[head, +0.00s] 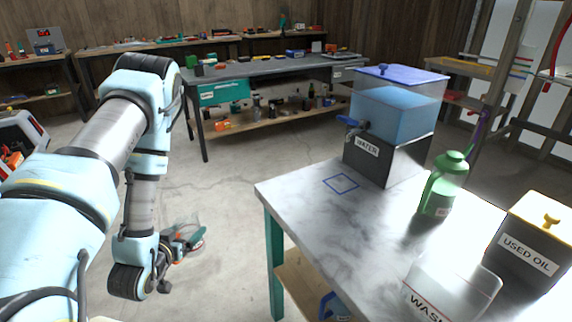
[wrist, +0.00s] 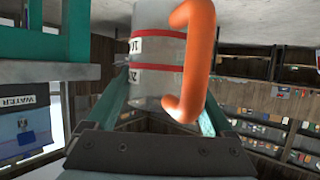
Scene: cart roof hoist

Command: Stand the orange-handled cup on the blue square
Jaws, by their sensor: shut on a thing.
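The cup (wrist: 155,75) is clear grey with red-edged white bands and an orange handle (wrist: 192,60). It sits between the two teal fingers of my gripper (wrist: 165,100), which is shut on it; part of its outline is cut off by the wrist picture's top edge. In the head view my gripper (head: 182,243) is low at the left, off the table's left side, with the clear cup (head: 196,240) partly hidden and small there. The blue square (head: 341,183) is an outline on the grey table top, bare, in front of the water tank.
The water tank (head: 395,105) with a blue tap (head: 352,125) stands behind the square. A green bottle (head: 443,185), a used oil box (head: 530,240) and a clear wash tub (head: 450,290) stand to the right. The marbled table top (head: 300,195) is clear around the square.

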